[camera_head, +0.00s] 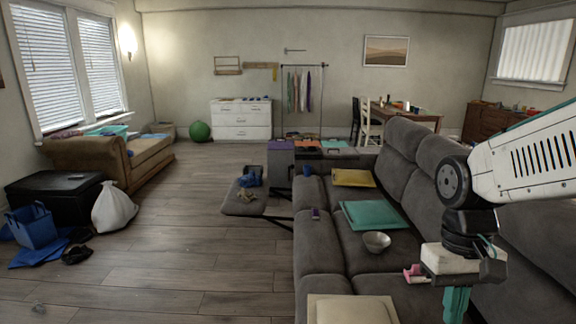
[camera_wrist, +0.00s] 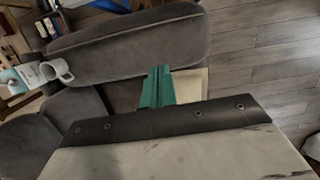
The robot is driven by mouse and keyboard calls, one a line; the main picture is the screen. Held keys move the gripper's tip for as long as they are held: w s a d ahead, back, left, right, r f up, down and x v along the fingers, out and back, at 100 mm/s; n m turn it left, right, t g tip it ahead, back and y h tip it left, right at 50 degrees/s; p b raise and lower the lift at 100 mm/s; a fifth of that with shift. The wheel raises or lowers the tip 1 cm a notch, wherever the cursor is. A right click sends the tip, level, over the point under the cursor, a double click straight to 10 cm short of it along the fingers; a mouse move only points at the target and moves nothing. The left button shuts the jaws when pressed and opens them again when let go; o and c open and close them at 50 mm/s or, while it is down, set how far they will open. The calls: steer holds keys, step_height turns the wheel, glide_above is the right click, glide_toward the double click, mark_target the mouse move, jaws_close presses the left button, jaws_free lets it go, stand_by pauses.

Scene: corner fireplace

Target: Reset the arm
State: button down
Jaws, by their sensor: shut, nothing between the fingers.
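My arm reaches in from the right in the head view, held over the grey sofa (camera_head: 320,232). My gripper (camera_head: 456,306) has teal fingers that point down, with a white and black wrist above. In the wrist view, the teal fingers of my gripper (camera_wrist: 157,88) are together, with nothing between them. The sofa's grey upholstery (camera_wrist: 135,45) lies below and beyond them. A pale flat thing (camera_wrist: 190,85) shows just beside the fingers.
A cream flat-topped thing (camera_head: 350,310) is at the bottom. Wooden floor (camera_head: 190,235) is open to the left.

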steer(key=s+r+t, duration=0.3)
steer(key=s+r, duration=0.2)
steer(key=s, duration=0.3)
steer(key=shift+s+d+r+t, duration=0.15)
steer(key=shift+s+r+t, duration=0.1)
steer(key=shift+s+t, duration=0.1)
stand_by(0.4)
